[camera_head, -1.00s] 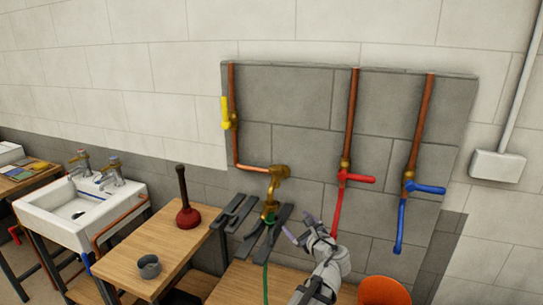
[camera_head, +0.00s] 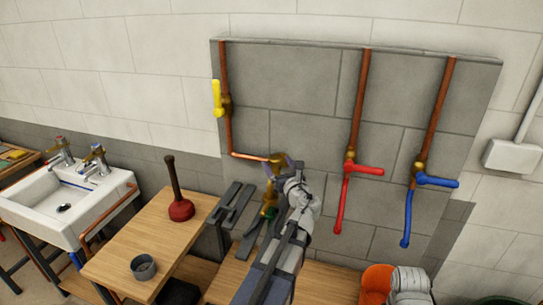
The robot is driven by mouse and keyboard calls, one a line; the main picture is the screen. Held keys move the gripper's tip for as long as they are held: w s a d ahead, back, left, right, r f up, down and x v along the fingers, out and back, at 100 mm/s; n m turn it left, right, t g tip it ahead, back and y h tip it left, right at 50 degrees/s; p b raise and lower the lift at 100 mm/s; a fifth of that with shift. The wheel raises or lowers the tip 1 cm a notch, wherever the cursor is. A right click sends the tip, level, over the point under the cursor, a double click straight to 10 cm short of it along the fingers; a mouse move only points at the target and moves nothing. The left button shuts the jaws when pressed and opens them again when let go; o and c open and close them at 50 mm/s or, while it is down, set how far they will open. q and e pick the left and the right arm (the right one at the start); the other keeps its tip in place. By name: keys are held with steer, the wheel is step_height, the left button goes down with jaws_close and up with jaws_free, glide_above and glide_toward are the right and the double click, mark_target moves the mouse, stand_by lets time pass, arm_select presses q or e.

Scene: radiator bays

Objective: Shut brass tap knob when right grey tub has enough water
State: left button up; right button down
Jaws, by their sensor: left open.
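The brass tap (camera_head: 267,197) hangs at the end of the copper pipe on the grey wall panel. Its brass knob (camera_head: 276,158) is at the top, partly hidden by my gripper. My left gripper (camera_head: 284,167) is open with its dark fingers at the knob. I cannot tell whether they touch it. My left arm covers the area to the right of and below the tap. No grey tub can be made out, nor any water level. My right gripper's fingers are not seen; a pale grey part, likely of my right arm, shows by the orange bucket.
A yellow lever valve (camera_head: 217,98), a red valve (camera_head: 364,169) and a blue valve (camera_head: 437,181) sit on the panel. A plunger (camera_head: 180,208) and a grey cup (camera_head: 143,267) stand on the left bench (camera_head: 125,255). An orange bucket (camera_head: 374,281) is at lower right. A white sink (camera_head: 95,212) stands left.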

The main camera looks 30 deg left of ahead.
arm_select(q)
steer(key=x, duration=0.5)
steer(key=shift+w+a, duration=0.2)
steer(key=shift+a, duration=0.1)
steer(key=c, duration=1.4)
steer(key=shift+o, duration=0.2)
